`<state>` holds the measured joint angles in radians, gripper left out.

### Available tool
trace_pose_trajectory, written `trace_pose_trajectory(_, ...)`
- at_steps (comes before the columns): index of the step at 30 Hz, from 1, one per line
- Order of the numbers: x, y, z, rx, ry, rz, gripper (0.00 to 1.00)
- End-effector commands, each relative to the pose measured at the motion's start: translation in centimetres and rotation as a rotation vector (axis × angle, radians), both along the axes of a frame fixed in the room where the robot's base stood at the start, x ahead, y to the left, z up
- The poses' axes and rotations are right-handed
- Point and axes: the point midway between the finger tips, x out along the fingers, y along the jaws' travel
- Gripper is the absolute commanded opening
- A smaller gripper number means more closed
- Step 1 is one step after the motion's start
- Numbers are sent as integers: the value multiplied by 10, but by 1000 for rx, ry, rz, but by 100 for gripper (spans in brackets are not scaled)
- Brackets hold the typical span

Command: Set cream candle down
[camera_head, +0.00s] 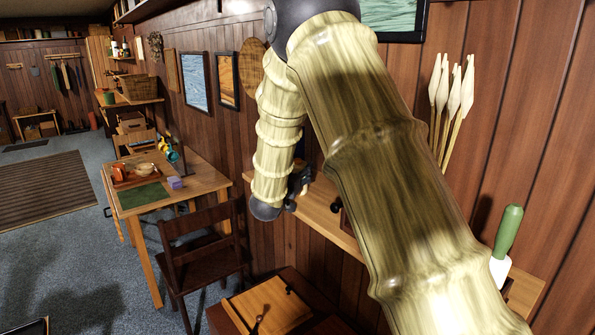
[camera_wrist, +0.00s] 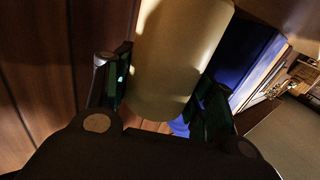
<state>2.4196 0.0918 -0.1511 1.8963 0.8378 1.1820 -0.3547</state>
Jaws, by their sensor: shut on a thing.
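The cream candle (camera_wrist: 180,45) is a pale, smooth cylinder that fills the upper middle of the wrist view. My gripper (camera_wrist: 166,92) is shut on it, with one dark finger on each side. The candle looks tilted in that view, and its upper end is cut off by the frame edge. In the head view my gripper (camera_head: 298,187) is small and dark, close to the wall shelf (camera_head: 332,216). My arm covers much of that area, and I cannot tell whether the candle touches the shelf.
A green-handled white object (camera_head: 508,232) stands at the shelf's right end. A blue thing (camera_wrist: 252,62) is close to the right finger in the wrist view. Below the shelf are a wooden chair (camera_head: 200,240) and a cabinet with a board (camera_head: 268,305). A desk (camera_head: 200,185) stands left.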

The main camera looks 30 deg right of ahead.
Motion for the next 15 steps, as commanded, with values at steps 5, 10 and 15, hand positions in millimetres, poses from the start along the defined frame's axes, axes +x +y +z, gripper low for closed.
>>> trace_pose_trajectory(5, 0, 0, -1, 0, 0, 0, 76)
trace_pose_trajectory(10, 0, 0, -1, 0, 0, 0, 76)
trace_pose_trajectory(15, 0, 0, 1, 0, 0, 0, 76)
